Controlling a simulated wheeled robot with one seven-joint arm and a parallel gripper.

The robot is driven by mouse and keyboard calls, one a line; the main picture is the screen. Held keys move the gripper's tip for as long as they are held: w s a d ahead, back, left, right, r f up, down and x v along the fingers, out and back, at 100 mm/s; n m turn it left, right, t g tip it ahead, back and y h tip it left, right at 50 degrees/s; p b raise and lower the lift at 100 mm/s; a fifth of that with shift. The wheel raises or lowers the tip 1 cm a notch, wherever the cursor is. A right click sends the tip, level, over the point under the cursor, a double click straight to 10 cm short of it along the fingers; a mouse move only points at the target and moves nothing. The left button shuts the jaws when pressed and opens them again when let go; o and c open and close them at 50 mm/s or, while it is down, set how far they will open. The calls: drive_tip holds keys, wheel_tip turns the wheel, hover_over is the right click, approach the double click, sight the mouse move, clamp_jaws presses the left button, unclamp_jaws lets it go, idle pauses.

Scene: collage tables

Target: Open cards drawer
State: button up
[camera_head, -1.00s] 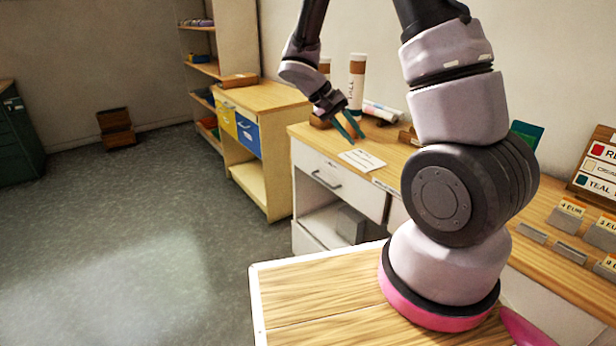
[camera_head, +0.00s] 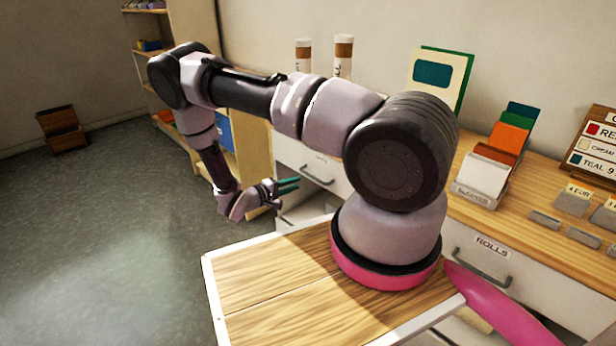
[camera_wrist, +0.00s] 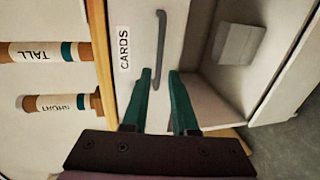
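The cards drawer (camera_head: 300,160) is a white front under the wooden counter, with a dark bar handle (camera_head: 317,175). It looks shut. In the wrist view, the drawer front (camera_wrist: 137,20) bears a "CARDS" label (camera_wrist: 124,48), and the grey handle (camera_wrist: 161,40) runs lengthwise up the picture. My gripper (camera_head: 290,184) is in front of the drawer at about handle height. In the wrist view, its two teal fingers (camera_wrist: 161,74) are apart, with the handle's near end appearing between the tips. I cannot tell whether they touch the handle.
An open compartment (camera_wrist: 215,80) with a grey block (camera_wrist: 240,43) lies below the drawer. Tall and short tubes (camera_wrist: 45,52) stand on the counter. A "ROLLS" drawer (camera_head: 455,250) is at the right.

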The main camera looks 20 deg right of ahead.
sight(313, 178)
drive_tip(key=x, duration=1)
drive_tip(key=shift+d, duration=0.1)
clamp_jaws()
idle(1.1)
